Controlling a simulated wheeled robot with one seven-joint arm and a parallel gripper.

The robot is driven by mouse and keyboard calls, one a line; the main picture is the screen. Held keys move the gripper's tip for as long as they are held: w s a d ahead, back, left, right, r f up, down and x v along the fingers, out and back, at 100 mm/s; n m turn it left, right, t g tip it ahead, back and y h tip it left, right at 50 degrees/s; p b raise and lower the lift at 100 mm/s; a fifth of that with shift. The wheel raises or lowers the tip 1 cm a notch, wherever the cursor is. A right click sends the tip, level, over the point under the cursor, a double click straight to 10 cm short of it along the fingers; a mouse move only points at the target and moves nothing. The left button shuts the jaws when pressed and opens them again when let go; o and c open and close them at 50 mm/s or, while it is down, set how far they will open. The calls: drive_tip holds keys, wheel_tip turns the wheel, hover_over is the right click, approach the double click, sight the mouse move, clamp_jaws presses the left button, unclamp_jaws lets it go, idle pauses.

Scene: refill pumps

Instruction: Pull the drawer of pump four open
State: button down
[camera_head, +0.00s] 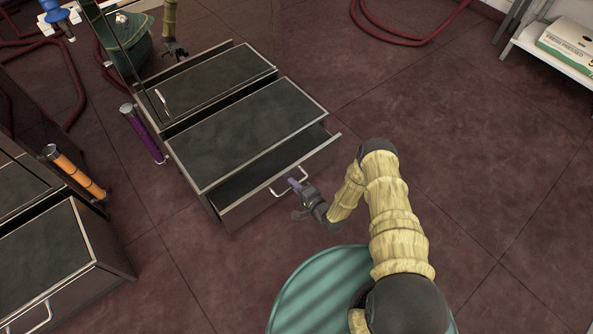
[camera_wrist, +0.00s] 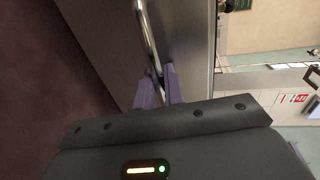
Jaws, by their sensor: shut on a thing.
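The drawer (camera_head: 275,180) belongs to a low dark cabinet with a light metal edge (camera_head: 248,125). It stands partly open, with a dark gap showing between its front and the cabinet top. Its bar handle (camera_head: 285,188) is a thin silver loop on the drawer front. My gripper (camera_head: 296,185) is at the right end of this handle, with purple fingers shut on it. In the wrist view the fingers (camera_wrist: 158,88) close around the silver handle (camera_wrist: 148,45), beside the grey drawer front (camera_wrist: 185,35). No pump number is readable.
A second cabinet with a handle (camera_head: 40,318) stands at the lower left. A purple cylinder (camera_head: 142,133) and an orange cylinder (camera_head: 75,172) stand beside the cabinets. Red hoses (camera_head: 410,38) lie on the floor. The floor to the right (camera_head: 480,150) is clear. A white shelf (camera_head: 550,55) is at the upper right.

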drive_tip(key=f+p+v, duration=0.2)
drive_tip(key=p+v, duration=0.1)
drive_tip(key=v, duration=1)
drive_tip(key=shift+s+f, duration=0.2)
drive_tip(key=shift+f, duration=0.05)
drive_tip(key=shift+d, duration=0.15)
drive_tip(key=c, duration=1.8)
unclamp_jaws()
drive_tip(key=shift+c, duration=0.2)
drive_tip(key=shift+d, duration=0.1)
